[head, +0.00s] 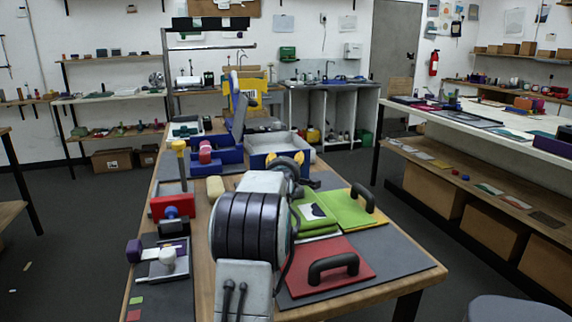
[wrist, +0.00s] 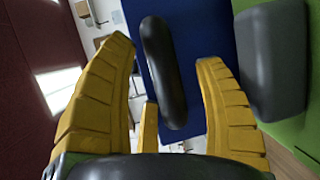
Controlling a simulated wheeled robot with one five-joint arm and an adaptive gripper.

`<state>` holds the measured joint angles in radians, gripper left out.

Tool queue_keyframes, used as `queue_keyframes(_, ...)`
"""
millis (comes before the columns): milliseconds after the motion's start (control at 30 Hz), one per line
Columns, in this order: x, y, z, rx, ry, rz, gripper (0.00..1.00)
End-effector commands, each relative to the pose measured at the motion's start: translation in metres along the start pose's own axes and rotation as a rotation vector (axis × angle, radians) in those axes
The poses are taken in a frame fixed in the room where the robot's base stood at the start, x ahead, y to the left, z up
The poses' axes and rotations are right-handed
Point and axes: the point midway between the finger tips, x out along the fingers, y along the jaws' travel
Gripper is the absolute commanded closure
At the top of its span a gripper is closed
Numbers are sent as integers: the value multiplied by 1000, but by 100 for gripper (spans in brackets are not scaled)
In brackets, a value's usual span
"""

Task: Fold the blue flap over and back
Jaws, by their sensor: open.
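In the wrist view, the blue flap (wrist: 207,35) stretches from top to bottom behind the fingers and carries a dark handle (wrist: 160,62). My gripper (wrist: 166,56) is open, with one yellow finger on each side of this handle. I cannot tell whether either finger touches it. A green panel (wrist: 300,135) with a grey handle (wrist: 270,58) is at the right. In the head view, my arm covers the middle of the table and I cannot make out the blue flap. The green flap (head: 352,212) and the red flap (head: 335,279), each with a dark handle, lie right of my arm.
The table (head: 415,275) also holds a grey open tray (head: 285,142), blue bins (head: 228,157) and a red block (head: 172,207) at the left. A long bench (head: 480,125) stands to the right across an aisle. A stool (head: 510,308) is at front right.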

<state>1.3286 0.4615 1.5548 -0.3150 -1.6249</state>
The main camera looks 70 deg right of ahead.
Motion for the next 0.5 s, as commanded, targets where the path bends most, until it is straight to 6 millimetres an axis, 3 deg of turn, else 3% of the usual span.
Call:
queue_keyframes(167, 0, 0, 0, 0, 0, 0, 36)
queue_keyframes(500, 0, 0, 0, 0, 0, 0, 66)
